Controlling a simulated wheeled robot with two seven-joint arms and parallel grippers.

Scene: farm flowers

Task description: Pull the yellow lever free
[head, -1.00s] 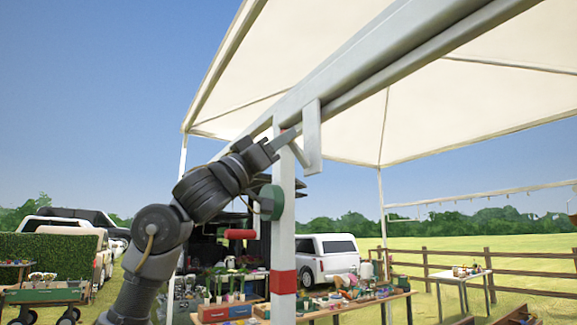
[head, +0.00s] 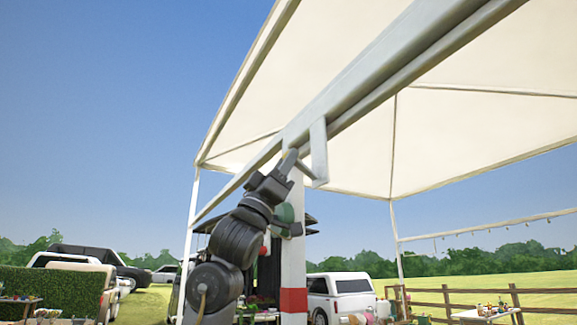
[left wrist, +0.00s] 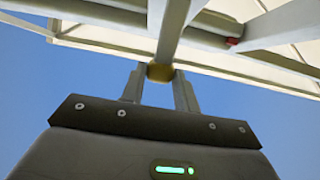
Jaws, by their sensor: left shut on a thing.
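The yellow lever (left wrist: 160,72) shows as a small yellow block in the left wrist view, just under the canopy frame. My left gripper (left wrist: 159,84) is shut on it, with a finger on each side. In the head view my left gripper (head: 292,158) reaches up to the top of the white post (head: 293,220), close under the frame bar. There the lever itself is hidden or too small to make out. My right gripper is in neither view.
The white canopy (head: 340,60) and its grey frame bars (head: 390,70) spread overhead. A short bracket (head: 319,150) hangs right of my gripper. A white vehicle (head: 340,292), a wooden fence (head: 450,300) and tables stand beyond. Open sky lies to the left.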

